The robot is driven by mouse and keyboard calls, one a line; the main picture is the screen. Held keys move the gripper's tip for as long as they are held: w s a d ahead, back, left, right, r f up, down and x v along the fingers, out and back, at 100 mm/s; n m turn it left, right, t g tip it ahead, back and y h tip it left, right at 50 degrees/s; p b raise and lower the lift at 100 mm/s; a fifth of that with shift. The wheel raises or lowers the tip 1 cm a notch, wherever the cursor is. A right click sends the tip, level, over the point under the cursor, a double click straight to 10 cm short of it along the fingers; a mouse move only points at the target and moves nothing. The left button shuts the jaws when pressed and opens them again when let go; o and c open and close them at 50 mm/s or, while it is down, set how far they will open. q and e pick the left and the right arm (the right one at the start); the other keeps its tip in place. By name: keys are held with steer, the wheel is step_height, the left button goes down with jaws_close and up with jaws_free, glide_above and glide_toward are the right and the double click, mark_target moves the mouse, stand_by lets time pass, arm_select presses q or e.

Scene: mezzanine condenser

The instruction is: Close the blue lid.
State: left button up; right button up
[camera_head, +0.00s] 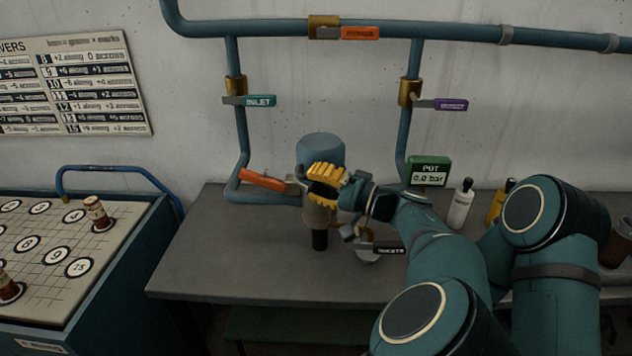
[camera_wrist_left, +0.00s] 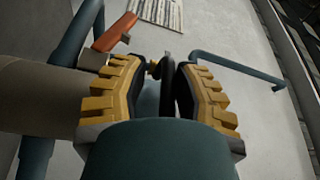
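The blue lid (camera_head: 320,148) shows as a rounded blue-grey shape at the top of the tan pot (camera_head: 318,218), partly hidden by my left gripper. I cannot tell how far open it stands. My left gripper (camera_head: 314,182), with yellow ribbed fingers, is in front of the pot's upper part. A pale blue surface shows low between the fingers. The pot body (camera_wrist_left: 40,97) is at the left. My right gripper is not in view.
Blue pipes (camera_head: 240,140) run along the wall, with an orange lever (camera_head: 262,180) left of the pot. A black-labelled lever (camera_head: 380,249) lies low at the right. A green gauge (camera_head: 429,170) and a white bottle (camera_head: 461,205) stand farther right. The grey bench (camera_head: 220,255) is clear at front left.

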arm_select(q)
step_height(320, 180, up, 10)
steer(key=shift+r, duration=0.1)
stand_by(0.4)
steer(key=shift+d, duration=0.1)
